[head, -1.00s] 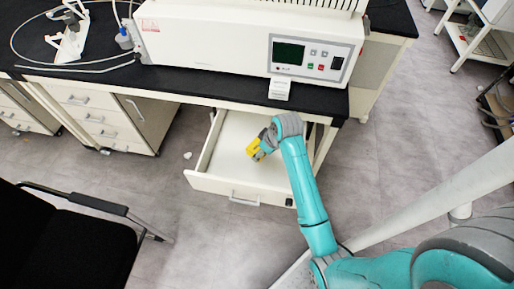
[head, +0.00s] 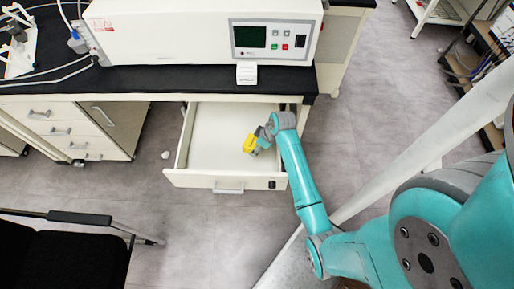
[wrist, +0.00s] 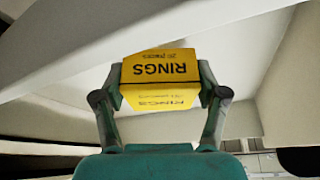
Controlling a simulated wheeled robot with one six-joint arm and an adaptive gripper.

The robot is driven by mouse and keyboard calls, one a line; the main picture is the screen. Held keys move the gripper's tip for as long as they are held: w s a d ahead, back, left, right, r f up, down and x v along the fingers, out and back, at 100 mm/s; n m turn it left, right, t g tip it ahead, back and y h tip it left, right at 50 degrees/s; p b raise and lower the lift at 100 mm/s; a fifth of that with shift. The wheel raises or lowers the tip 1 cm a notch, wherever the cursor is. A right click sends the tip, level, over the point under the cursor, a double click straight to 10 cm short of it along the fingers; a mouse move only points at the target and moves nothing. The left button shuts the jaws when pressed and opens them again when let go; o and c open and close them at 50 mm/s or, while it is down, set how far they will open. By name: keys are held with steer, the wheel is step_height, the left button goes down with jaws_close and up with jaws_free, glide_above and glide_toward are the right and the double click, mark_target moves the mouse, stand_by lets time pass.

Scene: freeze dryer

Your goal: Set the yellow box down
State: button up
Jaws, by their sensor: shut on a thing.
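The yellow box (head: 250,144), printed "RINGS", is in my gripper (head: 260,141) over the open white drawer (head: 205,140) under the black bench. In the wrist view the yellow box (wrist: 160,75) sits between both fingers of my gripper (wrist: 161,88), which press on its two sides. The box appears upside down there, with its print inverted in part. Whether its underside touches the drawer floor I cannot tell.
The white instrument (head: 200,35) with a control panel stands on the black bench top (head: 150,77) above the drawer. A small white item (head: 246,73) lies at the bench edge. A black chair (head: 60,245) stands at lower left. The drawer's left part is bare.

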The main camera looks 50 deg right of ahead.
steer(key=shift+f, duration=1.35)
steer(key=o, duration=1.1)
steer(key=shift+f, duration=0.1)
steer(key=shift+o, duration=0.2)
steer(key=v, duration=1.2)
